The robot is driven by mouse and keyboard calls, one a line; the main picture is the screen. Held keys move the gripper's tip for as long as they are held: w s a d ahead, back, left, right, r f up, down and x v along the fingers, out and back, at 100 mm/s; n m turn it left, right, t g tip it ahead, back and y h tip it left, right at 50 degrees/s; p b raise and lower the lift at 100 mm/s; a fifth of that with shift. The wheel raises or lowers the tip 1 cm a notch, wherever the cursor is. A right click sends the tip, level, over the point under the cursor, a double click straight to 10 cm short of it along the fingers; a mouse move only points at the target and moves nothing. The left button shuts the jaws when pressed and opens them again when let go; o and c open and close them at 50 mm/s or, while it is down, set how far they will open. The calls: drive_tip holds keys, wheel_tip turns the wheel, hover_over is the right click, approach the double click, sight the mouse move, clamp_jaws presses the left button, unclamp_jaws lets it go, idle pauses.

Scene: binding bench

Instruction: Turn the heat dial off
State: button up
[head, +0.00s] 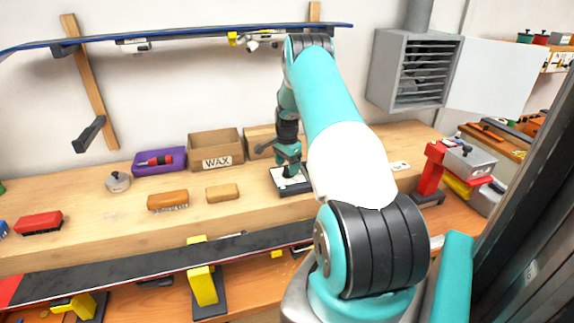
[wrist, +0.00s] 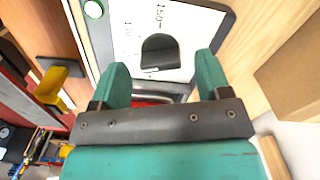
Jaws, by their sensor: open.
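The heat dial (wrist: 160,52) is a dark knob on a white panel (wrist: 195,35) marked with numbers, one reading 150. A green round light (wrist: 93,8) shows at the panel's corner. In the head view the small device (head: 291,183) with this white face sits on the bench, partly hidden by my gripper (head: 286,158) above it. In the wrist view my gripper (wrist: 162,76) is open, with its two teal fingers on either side of the dial's lower end in the picture. Nothing is held. I cannot tell whether the fingers touch the dial.
A WAX box (head: 216,150), a purple tray (head: 158,162) and brushes (head: 168,200) sit left of the device on the wooden bench (head: 90,190). A red clamp (head: 432,168) stands at the right.

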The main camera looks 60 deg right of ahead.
drive_tip(key=shift+f, duration=0.9)
drive_tip(key=shift+c, duration=0.4)
drive_tip(key=c, duration=0.8)
drive_tip(key=shift+c, duration=0.2)
